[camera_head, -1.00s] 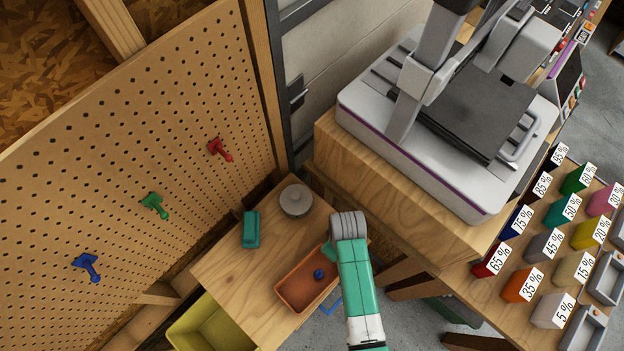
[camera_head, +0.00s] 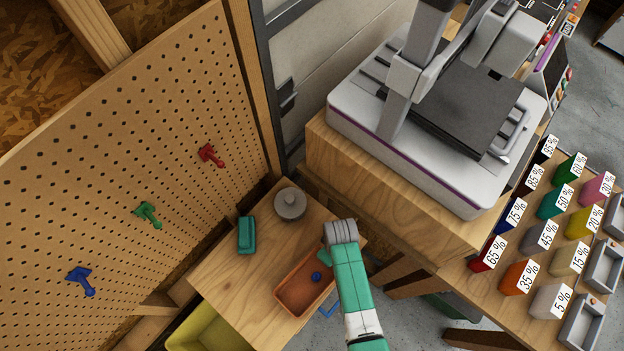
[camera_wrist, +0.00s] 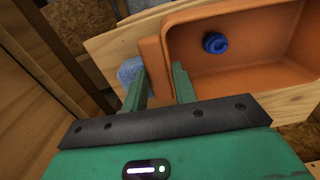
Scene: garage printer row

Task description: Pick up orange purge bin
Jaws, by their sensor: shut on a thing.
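The orange purge bin (camera_head: 291,301) is an open rectangular tray at the right edge of a small wooden table. A small blue coil (camera_head: 316,277) lies inside it. My gripper (camera_head: 325,257) is at the bin's far right end, with my green and white arm reaching in from below. In the wrist view, the bin (camera_wrist: 235,77) shows large, with the blue coil (camera_wrist: 215,43) on its floor. My gripper's fingers (camera_wrist: 160,78) are either side of the bin's end wall and shut on it. Whether the bin touches the table I cannot tell.
On the wooden table (camera_head: 235,290) are a teal block (camera_head: 247,235) and a round grey object (camera_head: 291,204). A yellow bin (camera_head: 205,332) is below. A pegboard (camera_head: 120,190) stands left. A printer (camera_head: 430,120) on a wooden stand and labelled coloured blocks (camera_head: 520,277) are right.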

